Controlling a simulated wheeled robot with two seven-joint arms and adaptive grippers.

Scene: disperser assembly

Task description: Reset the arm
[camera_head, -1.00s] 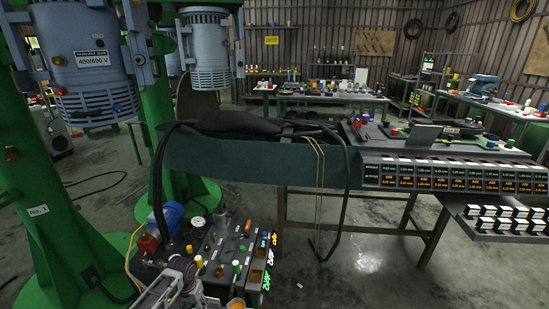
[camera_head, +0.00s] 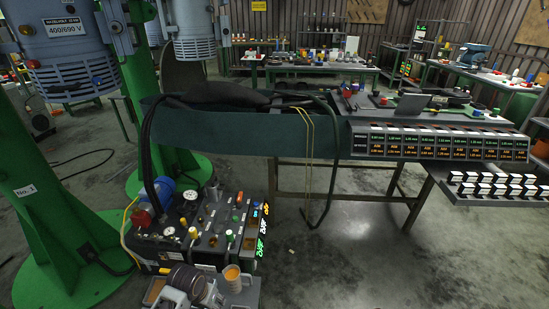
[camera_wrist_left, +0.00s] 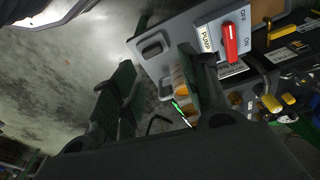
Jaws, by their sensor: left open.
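My left gripper (camera_wrist_left: 156,72) is open in the left wrist view, its two dark fingers spread with nothing gripped between them. The right-hand finger overlaps a grey panel with a red switch (camera_wrist_left: 231,42) labelled PUMP, ON and OFF. An orange part (camera_wrist_left: 182,85) shows partly behind that finger. In the head view, grey and dark parts that look like my left arm (camera_head: 186,280) are at the bottom edge, beside an orange cup-like part (camera_head: 232,274). The fingers cannot be made out there. My right gripper is not in view.
A control console (camera_head: 198,238) with knobs and lit displays stands just beyond the arm. Green machine columns (camera_head: 52,215) rise at the left. A bench with several displays (camera_head: 440,142) is at the right. Open floor (camera_head: 330,265) lies in front of it.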

